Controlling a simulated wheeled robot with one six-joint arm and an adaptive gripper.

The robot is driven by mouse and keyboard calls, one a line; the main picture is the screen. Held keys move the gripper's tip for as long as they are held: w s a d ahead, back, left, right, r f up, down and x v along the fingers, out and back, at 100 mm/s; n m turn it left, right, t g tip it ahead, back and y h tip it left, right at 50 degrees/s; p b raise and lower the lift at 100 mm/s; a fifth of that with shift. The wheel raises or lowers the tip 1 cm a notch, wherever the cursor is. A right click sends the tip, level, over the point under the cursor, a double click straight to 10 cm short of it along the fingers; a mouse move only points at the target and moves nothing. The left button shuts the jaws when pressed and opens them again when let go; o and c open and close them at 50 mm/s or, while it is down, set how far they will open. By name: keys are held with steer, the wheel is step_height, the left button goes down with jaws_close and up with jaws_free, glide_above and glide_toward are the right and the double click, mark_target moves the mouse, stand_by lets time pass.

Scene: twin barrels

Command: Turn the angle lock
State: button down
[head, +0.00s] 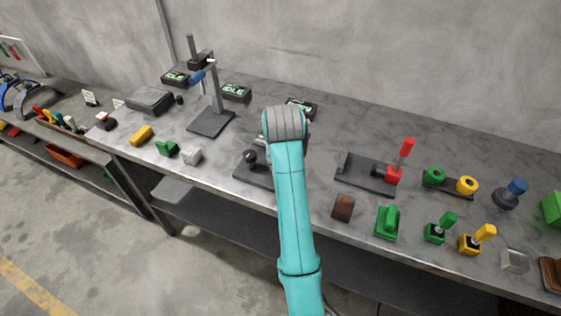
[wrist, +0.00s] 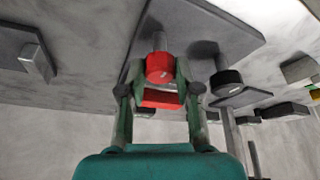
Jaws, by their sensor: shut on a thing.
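A dark base plate (head: 255,176) with a black knob (head: 249,156) lies at the middle front of the bench, partly hidden by my arm. The wrist view shows this plate (wrist: 215,38) and the black knob (wrist: 226,82) close up. A red knob (wrist: 159,66) on a grey post stands beside the black knob; I take it as part of the angle lock, though no label shows. My gripper (wrist: 161,88) has its fingers on both sides of the red part and is shut on it. In the head view my arm hides the fingers and the red knob.
A plate with a red upright lever (head: 405,152) stands to the right, near green and yellow rings (head: 449,181). A brown block (head: 343,208) and a green piece (head: 387,222) lie near the front edge. A tall stand (head: 214,95) is at the left.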

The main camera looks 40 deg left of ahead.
steer(key=c, duration=0.8)
jaws_free()
steer(key=v, duration=0.7)
steer(key=shift+r, duration=0.15)
steer(key=shift+s, duration=0.1)
